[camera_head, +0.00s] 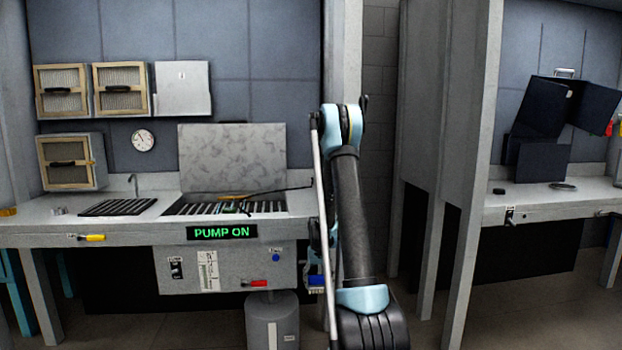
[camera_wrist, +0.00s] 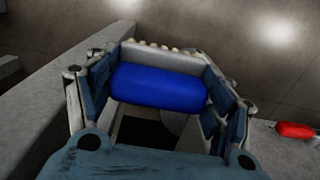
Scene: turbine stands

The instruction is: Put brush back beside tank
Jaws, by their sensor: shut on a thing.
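My gripper (camera_wrist: 157,100) is shut on a thick blue cylinder, which I take to be the handle of the brush (camera_wrist: 158,87). The cylinder lies crosswise between the two fingers. A row of small pale bumps shows just behind it; I cannot tell whether they are part of the brush. In the head view a small patch of blue, likely the brush (camera_head: 316,281), shows at the right end of the bench, partly hidden by my arm. A grey cylindrical tank (camera_head: 272,322) with a pale label stands on the floor under the bench, left of my gripper.
The bench (camera_head: 120,234) has a slotted grate, a tap and a lit "PUMP ON" sign (camera_head: 222,232). A red handle (camera_head: 255,283) sticks out of its front panel, above the tank. A grey partition post (camera_head: 470,180) stands right of my arm. Floor in front of the bench is clear.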

